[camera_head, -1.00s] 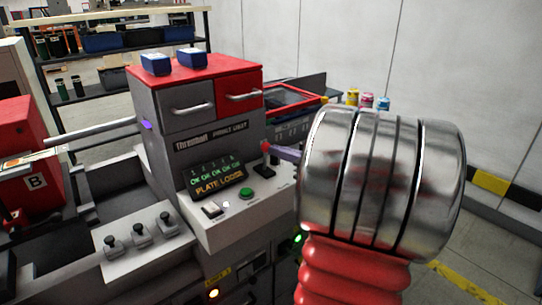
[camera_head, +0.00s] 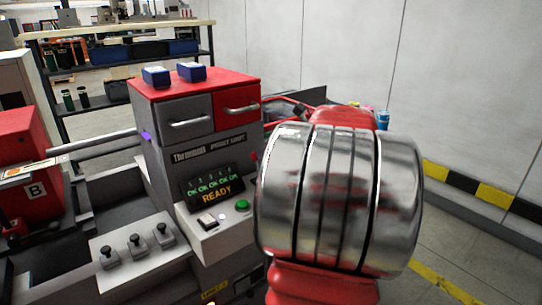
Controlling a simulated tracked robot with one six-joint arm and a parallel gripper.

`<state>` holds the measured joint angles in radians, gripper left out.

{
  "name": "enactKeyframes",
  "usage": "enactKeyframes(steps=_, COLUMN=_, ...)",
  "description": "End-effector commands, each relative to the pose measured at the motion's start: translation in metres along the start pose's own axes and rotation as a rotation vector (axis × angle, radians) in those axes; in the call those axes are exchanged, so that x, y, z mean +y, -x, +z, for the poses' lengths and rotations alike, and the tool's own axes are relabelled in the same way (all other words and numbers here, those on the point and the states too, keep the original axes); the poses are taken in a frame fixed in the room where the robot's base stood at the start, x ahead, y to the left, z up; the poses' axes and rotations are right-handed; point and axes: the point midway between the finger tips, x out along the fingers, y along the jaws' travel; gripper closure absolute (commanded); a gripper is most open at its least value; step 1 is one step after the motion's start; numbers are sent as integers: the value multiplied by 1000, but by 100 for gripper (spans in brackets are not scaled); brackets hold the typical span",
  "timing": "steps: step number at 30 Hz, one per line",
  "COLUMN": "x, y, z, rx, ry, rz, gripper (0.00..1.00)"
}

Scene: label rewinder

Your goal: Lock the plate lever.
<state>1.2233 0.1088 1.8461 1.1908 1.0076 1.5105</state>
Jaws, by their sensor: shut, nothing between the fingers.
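The print unit (camera_head: 205,145) stands left of centre, grey with a red top. Its display (camera_head: 213,186) shows a row of green OK marks and the word READY in yellow. A small red part (camera_head: 254,160), perhaps the tip of the plate lever, shows at the right edge of the unit. The rest of it is hidden behind my arm, so I cannot see its position. My gripper is out of sight behind the large silver joint of my arm.
A green button (camera_head: 242,205) and a white switch (camera_head: 207,221) sit on the sloped panel. Several black knobs (camera_head: 136,243) stand on a white plate at lower left. Two blue boxes (camera_head: 157,77) lie on the unit's top. Floor at right is clear.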

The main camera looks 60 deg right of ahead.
Motion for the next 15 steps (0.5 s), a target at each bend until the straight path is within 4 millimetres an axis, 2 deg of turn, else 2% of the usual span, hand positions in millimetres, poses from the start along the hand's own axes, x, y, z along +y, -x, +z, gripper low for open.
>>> enactKeyframes(steps=15, x=-1, y=-6, z=5, rx=-3, ry=0, rz=0, gripper=100)
